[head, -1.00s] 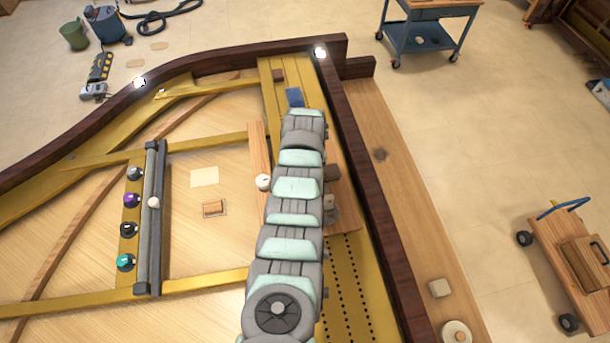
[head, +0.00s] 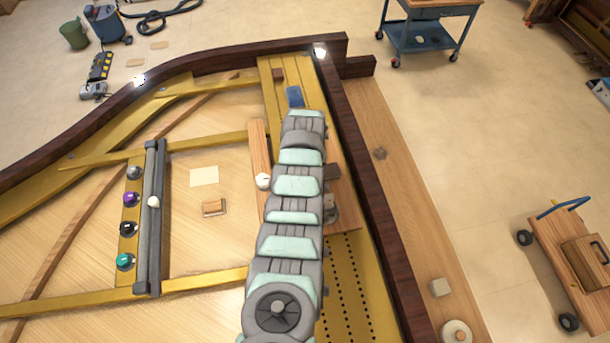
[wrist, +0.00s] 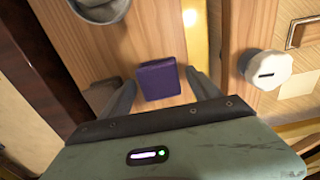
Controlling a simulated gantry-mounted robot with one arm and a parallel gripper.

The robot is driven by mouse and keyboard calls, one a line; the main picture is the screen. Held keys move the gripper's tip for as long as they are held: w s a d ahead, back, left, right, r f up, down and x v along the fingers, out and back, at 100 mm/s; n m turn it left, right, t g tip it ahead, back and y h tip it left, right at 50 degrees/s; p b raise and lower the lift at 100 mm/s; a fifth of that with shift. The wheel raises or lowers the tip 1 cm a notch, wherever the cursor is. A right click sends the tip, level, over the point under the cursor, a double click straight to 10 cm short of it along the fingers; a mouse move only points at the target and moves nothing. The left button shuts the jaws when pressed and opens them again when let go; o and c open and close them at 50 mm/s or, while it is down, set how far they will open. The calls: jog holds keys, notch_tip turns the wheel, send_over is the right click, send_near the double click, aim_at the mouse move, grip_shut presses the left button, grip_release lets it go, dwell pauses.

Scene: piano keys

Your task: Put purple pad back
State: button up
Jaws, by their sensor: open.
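The purple pad (wrist: 158,82) is a small dark purple block in the wrist view. It sits over a wooden board (wrist: 135,35), between the two grey fingers of my gripper (wrist: 160,92). The fingers are apart, with a visible gap on each side of the pad. I cannot tell whether the pad touches the board. In the head view my arm covers the gripper and the pad.
A white knob (head: 263,181) stands on the board's left side. A dark rail (head: 155,230) and several coloured knobs, one purple (head: 131,198), lie further left. A small wooden block (head: 214,208) lies between. The dark case rim (head: 365,190) runs along the right.

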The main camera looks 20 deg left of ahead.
notch_tip(320, 180, up, 12)
jog(key=b, duration=0.1)
jog(key=shift+d+r, duration=0.15)
jog(key=shift+r, duration=0.05)
dwell(0.3)
jog(key=shift+s, duration=0.1)
dwell(0.4)
